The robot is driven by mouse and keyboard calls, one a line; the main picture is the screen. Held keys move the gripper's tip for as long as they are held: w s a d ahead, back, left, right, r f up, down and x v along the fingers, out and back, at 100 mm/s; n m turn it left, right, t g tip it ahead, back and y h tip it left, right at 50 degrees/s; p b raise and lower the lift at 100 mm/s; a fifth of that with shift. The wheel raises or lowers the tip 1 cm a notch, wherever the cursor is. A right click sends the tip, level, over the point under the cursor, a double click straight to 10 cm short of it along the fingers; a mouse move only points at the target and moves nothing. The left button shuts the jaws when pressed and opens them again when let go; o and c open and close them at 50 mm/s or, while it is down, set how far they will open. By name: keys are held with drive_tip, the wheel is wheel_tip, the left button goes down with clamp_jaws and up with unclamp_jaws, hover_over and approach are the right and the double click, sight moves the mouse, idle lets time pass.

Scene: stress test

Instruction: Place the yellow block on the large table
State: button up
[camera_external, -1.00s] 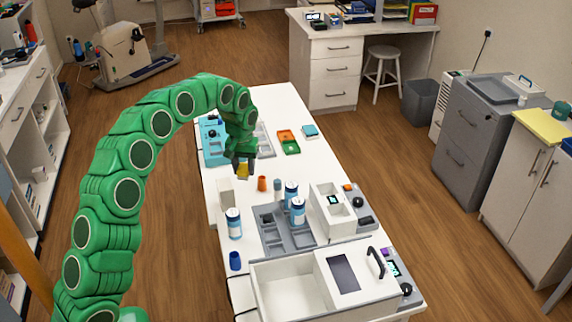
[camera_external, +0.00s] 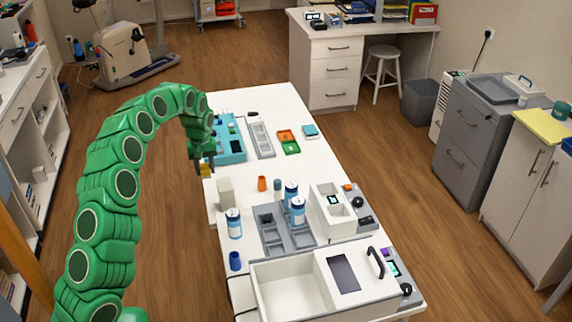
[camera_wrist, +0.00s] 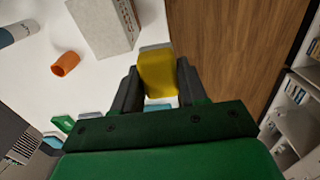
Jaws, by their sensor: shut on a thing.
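The yellow block (camera_external: 206,170) is held between the fingers of my gripper (camera_external: 204,167). In the wrist view the block (camera_wrist: 157,74) sits between the two dark fingers of my gripper (camera_wrist: 158,88). The block is at the left edge of the large white table (camera_external: 320,170), and I cannot tell its exact height. In the wrist view the white table top (camera_wrist: 32,75) lies to the left and floor to the right. Part of the block is hidden by my fingers.
A pale box (camera_external: 226,192) stands near the block, with an orange cup (camera_external: 262,183) to its right. A teal device (camera_external: 231,138) lies behind my gripper. White-and-blue bottles (camera_external: 234,224) and grey trays (camera_external: 270,235) crowd the front. The table's right-middle is clear.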

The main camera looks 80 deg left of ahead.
drive_tip(key=shift+w+a+f, duration=0.9)
drive_tip(key=shift+a+f, duration=0.4)
drive_tip(key=shift+a, duration=0.15)
drive_tip(key=shift+w+a+f, duration=0.9)
drive_tip(key=shift+a+f, duration=0.4)
drive_tip(key=shift+a, duration=0.15)
drive_tip(key=shift+w+a+f, duration=0.9)
drive_tip(key=shift+a+f, duration=0.4)
drive_tip(key=shift+a, duration=0.15)
drive_tip(key=shift+a, duration=0.1)
drive_tip(key=shift+w+a+f, duration=0.15)
drive_tip(key=shift+f, duration=1.8)
drive_tip(key=o, duration=1)
drive_tip(key=shift+f, duration=0.1)
drive_tip(key=shift+o, duration=0.2)
